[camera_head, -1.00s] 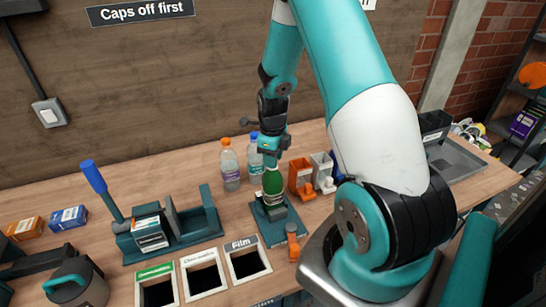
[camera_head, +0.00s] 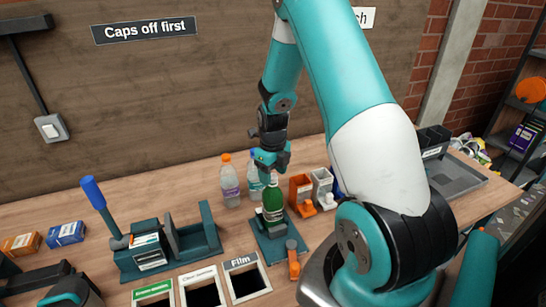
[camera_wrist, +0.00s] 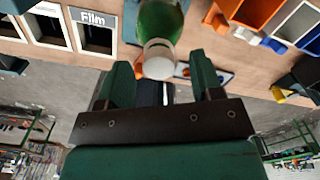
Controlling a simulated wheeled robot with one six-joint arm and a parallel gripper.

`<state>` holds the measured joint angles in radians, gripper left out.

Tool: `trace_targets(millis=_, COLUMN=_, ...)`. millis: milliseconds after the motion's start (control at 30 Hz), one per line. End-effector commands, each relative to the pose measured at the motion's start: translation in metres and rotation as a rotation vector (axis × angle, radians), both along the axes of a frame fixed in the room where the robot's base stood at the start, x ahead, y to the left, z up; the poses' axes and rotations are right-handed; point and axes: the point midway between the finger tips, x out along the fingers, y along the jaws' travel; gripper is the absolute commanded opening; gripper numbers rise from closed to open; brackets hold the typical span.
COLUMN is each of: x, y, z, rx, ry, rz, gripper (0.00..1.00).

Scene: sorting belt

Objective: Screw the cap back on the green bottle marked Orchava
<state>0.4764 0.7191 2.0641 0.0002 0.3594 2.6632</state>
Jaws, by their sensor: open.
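The green bottle (camera_head: 272,203) stands upright in a dark green holder (camera_head: 262,240) on the bench. In the wrist view the bottle (camera_wrist: 160,20) shows from its neck end, with a white round cap (camera_wrist: 159,62) at that end. I cannot tell how tightly the cap sits. My gripper (camera_head: 270,162) is directly above the bottle. In the wrist view its two green fingers are apart, one on each side of the cap, and my gripper (camera_wrist: 162,76) holds nothing. The bottle's marking is too small to read.
Two clear bottles, one orange-capped (camera_head: 229,182) and one blue-capped (camera_head: 253,182), stand close behind. Orange (camera_head: 301,187) and grey (camera_head: 322,184) holders are at the right. An orange lever (camera_head: 293,262) is in front. A bin marked Film (camera_head: 245,280) lies front left.

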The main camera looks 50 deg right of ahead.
Motion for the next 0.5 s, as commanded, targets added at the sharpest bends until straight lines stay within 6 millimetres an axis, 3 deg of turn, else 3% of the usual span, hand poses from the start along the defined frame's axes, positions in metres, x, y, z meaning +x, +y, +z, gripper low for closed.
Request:
trace_targets(millis=167, x=0.001, y=-0.001, z=0.027, rx=-0.004, ry=-0.008, rz=0.0, gripper=0.6)
trace_targets(millis=500, x=0.001, y=-0.001, z=0.114, rx=-0.005, ry=-0.009, rz=0.0, gripper=0.6)
